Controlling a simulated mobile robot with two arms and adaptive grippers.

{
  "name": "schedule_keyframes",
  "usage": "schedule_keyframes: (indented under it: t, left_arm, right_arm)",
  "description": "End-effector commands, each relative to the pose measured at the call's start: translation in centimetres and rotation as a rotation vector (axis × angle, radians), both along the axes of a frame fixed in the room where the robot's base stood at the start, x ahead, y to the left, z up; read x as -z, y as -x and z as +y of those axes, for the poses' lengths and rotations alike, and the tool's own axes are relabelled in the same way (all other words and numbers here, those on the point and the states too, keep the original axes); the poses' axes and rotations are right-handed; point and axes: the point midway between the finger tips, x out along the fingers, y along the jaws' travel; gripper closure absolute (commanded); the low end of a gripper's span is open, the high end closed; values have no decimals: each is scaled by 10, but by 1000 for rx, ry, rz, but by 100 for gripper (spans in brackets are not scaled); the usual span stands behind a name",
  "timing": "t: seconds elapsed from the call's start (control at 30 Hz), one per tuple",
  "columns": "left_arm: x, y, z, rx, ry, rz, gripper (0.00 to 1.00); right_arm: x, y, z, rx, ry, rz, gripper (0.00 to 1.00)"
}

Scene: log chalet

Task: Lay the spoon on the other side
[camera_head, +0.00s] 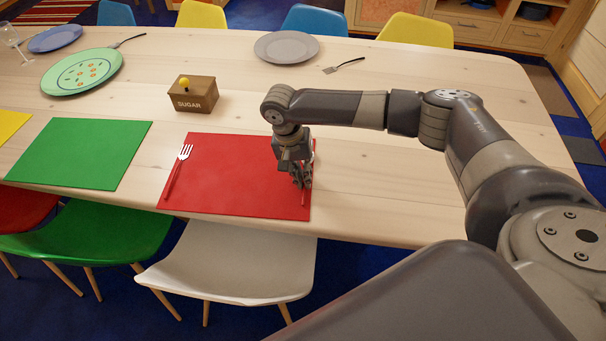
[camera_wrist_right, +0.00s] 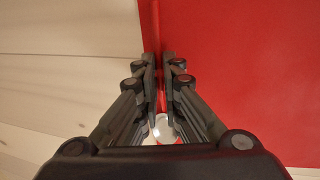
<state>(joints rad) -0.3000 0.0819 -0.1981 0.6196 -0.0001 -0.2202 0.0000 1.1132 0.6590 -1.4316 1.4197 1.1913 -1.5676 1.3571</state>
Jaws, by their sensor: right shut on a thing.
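A red placemat (camera_head: 235,190) lies near the table's front edge, with a red-handled fork (camera_head: 179,170) along its left side. My right gripper (camera_head: 302,184) is low over the mat's right edge, pointing down. It is shut on the spoon. In the right wrist view the spoon's red handle (camera_wrist_right: 164,35) runs up between the fingers (camera_wrist_right: 163,65), along the mat's edge. Its pale, shiny bowl (camera_wrist_right: 165,129) shows below, between the finger links. In the head view the gripper hides most of the spoon. Whether it touches the mat is unclear. My left gripper is out of view.
A sugar box (camera_head: 193,95) with a yellow knob stands behind the red mat. A green placemat (camera_head: 78,153) lies to the left. Table right of the red mat is bare.

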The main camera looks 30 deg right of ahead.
Motion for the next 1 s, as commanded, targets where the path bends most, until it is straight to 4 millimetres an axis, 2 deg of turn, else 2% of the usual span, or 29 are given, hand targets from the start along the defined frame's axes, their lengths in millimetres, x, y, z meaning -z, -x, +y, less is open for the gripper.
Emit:
schedule_keyframes:
  t: [0.07,0.1,0.17,0.57,0.67,1.0]
  left_arm:
    - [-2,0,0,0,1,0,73]
    - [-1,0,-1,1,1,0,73]
    - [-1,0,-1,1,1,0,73]
    - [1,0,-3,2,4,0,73]
    - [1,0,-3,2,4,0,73]
    - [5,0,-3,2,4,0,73]
  right_arm:
    - [2,0,1,0,-1,1,100]
    - [2,0,1,0,-1,0,86]
    - [2,0,0,0,-1,-1,73]
    - [-1,0,0,0,1,-1,73]
    - [-14,-2,3,-1,-2,-2,73]
    - [-84,-10,15,-2,-3,-3,73]
